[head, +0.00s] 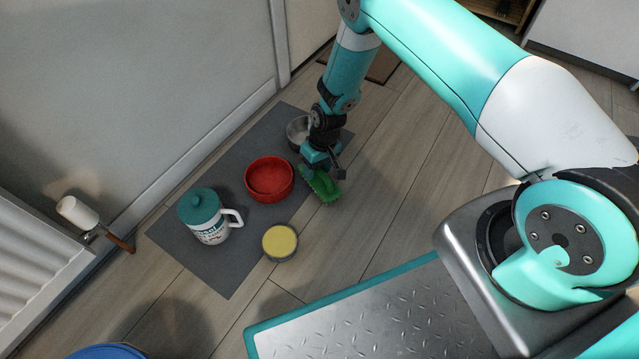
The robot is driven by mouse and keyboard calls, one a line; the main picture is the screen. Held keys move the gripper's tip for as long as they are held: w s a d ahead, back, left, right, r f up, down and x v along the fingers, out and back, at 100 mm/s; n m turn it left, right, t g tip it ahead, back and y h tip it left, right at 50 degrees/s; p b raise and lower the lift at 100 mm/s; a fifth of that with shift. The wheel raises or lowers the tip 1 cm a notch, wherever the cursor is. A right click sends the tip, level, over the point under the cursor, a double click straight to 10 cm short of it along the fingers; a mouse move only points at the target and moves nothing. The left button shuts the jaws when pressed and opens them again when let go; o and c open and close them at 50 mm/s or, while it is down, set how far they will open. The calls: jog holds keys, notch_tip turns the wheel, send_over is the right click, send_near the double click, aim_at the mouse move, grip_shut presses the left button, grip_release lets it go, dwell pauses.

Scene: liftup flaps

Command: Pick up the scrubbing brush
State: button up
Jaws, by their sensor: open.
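The green scrubbing brush (322,184) lies at the right edge of the grey mat (190,255), just right of the red bowl. My gripper (324,170) is directly above the brush, pointing down, with its fingers close to the brush's upper part. The gripper is open. Its fingers and body cover part of the brush, and I cannot tell whether they touch it.
On the mat are a red bowl (269,179), a grey bowl (298,131) partly behind my arm, a white mug with teal lid (208,217) and a yellow-topped tin (280,242). A radiator (40,265) and wall stand left. Wooden floor right of the brush is clear.

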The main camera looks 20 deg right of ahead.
jog(key=shift+r, duration=0.1)
grip_shut()
jog(key=shift+r, duration=0.15)
notch_tip(320, 180, up, 20)
jog(key=p, duration=1.1)
